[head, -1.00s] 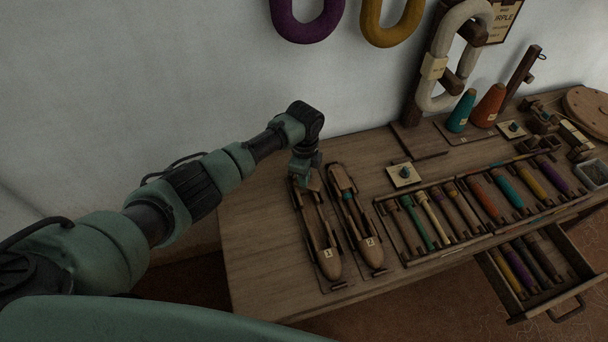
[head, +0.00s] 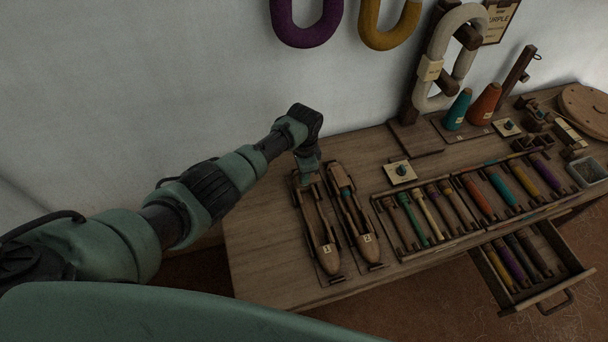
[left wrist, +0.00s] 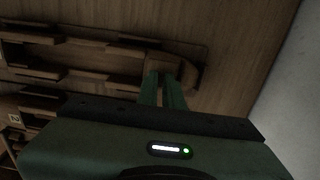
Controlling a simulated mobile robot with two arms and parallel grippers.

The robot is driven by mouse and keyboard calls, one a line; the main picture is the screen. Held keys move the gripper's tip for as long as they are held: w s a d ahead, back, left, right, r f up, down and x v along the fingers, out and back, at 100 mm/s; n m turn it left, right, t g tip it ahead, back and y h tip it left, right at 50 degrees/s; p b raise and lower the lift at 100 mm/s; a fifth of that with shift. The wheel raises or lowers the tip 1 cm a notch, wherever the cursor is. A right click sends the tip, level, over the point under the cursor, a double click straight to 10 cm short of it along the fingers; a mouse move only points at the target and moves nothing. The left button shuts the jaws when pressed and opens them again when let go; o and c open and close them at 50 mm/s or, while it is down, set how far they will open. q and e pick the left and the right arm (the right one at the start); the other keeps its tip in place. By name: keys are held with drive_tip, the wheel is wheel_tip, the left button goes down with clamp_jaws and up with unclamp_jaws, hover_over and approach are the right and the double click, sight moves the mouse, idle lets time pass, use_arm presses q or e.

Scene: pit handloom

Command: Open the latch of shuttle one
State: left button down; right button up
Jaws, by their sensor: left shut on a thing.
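Shuttle one (head: 316,222) is a long wooden boat-shaped shuttle with a "1" label, lying on the left part of the table. My left gripper (head: 304,179) points down at its far end. My right gripper is not in view.
Shuttle two (head: 357,220) lies close beside shuttle one on its right. A rack of coloured bobbins (head: 420,222) and an open drawer (head: 535,270) are further right. The table (head: 262,240) is bare left of the shuttles.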

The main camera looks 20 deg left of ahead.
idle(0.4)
use_arm(q)
drive_tip(key=c, duration=1.8)
unclamp_jaws()
drive_tip(key=shift+r, duration=0.1)
wheel_tip(320, 180, up, 8)
drive_tip(key=shift+f+p, duration=0.2)
drive_tip(key=shift+p, duration=0.25)
